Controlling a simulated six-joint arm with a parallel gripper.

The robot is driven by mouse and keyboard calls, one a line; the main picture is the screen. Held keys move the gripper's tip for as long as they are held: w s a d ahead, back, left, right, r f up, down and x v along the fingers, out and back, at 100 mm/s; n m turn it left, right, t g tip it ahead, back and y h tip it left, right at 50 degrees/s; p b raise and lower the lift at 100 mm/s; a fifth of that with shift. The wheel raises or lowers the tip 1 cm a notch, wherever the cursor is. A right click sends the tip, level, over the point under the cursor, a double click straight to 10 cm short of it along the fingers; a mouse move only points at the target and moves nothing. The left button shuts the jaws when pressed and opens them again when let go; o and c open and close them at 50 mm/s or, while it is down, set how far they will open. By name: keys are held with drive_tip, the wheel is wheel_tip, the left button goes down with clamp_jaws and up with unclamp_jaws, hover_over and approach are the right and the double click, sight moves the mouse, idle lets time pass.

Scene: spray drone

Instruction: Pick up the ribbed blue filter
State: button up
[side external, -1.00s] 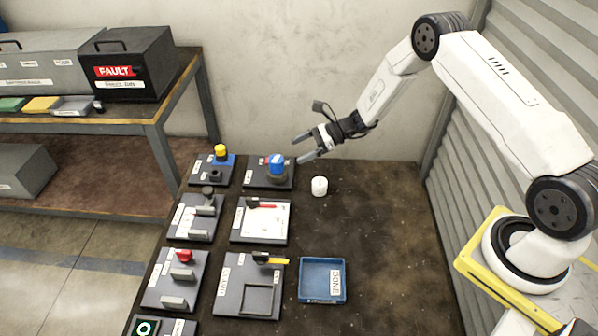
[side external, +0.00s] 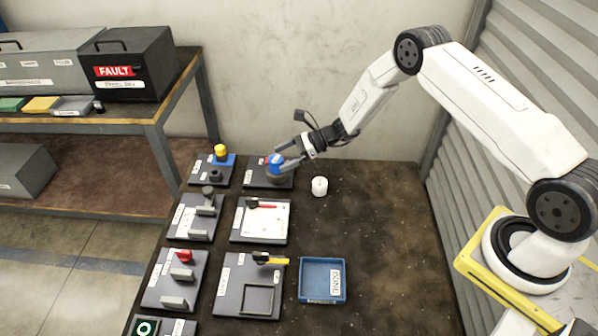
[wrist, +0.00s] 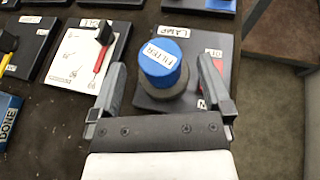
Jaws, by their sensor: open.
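The blue filter (wrist: 160,62) with a white label stands upright on a dark round base on a dark plate (wrist: 216,50) in the wrist view. The blue filter also shows in the side view (side external: 275,160), partly covered by my gripper. My gripper (side external: 282,158) is open at the filter. In the wrist view my gripper's fingers (wrist: 163,78) are apart, one on either side of the filter, with visible gaps. I cannot tell whether either finger touches it.
A white cylinder (side external: 319,187) stands right of the filter's plate. A plate with a yellow-topped part (side external: 220,153) is to its left. A white board with a red-handled tool (side external: 262,222) and a blue tray (side external: 322,299) lie nearer. The table's right side is clear.

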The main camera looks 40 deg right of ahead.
drive_tip(key=shift+x, duration=1.45)
clamp_jaws()
drive_tip(key=shift+r, duration=0.2)
drive_tip(key=shift+r, duration=0.8)
drive_tip(key=s+d+r, duration=0.1)
drive_tip(key=s+r, duration=1)
drive_tip(key=s, duration=0.3)
drive_tip(key=shift+d, duration=0.1)
